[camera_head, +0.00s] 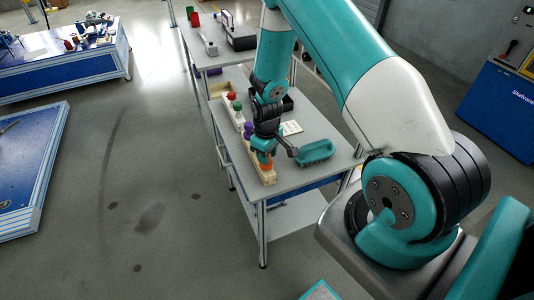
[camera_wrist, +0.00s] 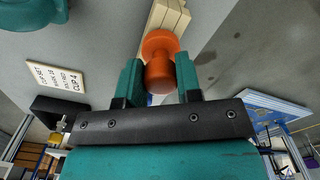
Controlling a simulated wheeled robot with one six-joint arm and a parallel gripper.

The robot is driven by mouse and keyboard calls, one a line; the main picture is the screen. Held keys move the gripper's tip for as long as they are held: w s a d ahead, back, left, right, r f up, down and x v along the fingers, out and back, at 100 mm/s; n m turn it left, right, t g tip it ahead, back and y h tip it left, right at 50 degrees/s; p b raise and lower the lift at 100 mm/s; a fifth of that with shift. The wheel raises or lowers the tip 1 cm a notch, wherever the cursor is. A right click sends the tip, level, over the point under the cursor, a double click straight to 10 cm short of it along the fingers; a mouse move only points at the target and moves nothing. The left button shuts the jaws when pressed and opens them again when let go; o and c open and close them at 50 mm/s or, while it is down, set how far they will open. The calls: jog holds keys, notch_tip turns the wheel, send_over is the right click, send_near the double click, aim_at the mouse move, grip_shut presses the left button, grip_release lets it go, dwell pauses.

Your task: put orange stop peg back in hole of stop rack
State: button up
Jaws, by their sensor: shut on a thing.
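The orange stop peg (camera_wrist: 159,62) is between the two fingers of my gripper (camera_wrist: 159,82) in the wrist view, which is shut on it. The head view shows the orange peg (camera_head: 265,159) low at the near end of the pale wooden stop rack (camera_head: 266,178), below my gripper (camera_head: 264,153). In the wrist view the rack (camera_wrist: 168,14) runs up behind the peg. The peg hides the rack surface beneath it, so I cannot tell whether it is in a hole.
Red (camera_head: 232,96), green (camera_head: 237,106) and purple (camera_head: 248,129) pegs stand along the rack. A teal brush-like object (camera_head: 316,151) lies to the right on the grey table (camera_head: 302,178). A lettered card (camera_head: 291,128) lies behind it. Open floor is left of the table.

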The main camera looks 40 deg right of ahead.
jog(key=shift+f, duration=0.35)
jog(key=o, duration=1)
jog(key=shift+c, duration=0.2)
jog(key=shift+r, duration=0.1)
notch_tip(320, 180, up, 17)
jog(key=b, duration=0.1)
jog(key=shift+b, duration=0.4)
jog(key=shift+a+r, duration=0.15)
jog(key=s+a+r+n+y, duration=0.1)
jog(key=s+a+r, duration=0.2)
jog(key=a+r, duration=0.4)
jog(key=s+a+r+n+y, duration=0.1)
jog(key=s+a+r, duration=0.3)
jog(key=s+a, duration=0.3)
jog(key=s+a+r+n+y, duration=0.2)
jog(key=s+a+r, duration=0.2)
jog(key=s+a, duration=0.4)
jog(key=s, duration=0.4)
jog(key=shift+a+r, duration=0.15)
jog(key=shift+r, duration=0.05)
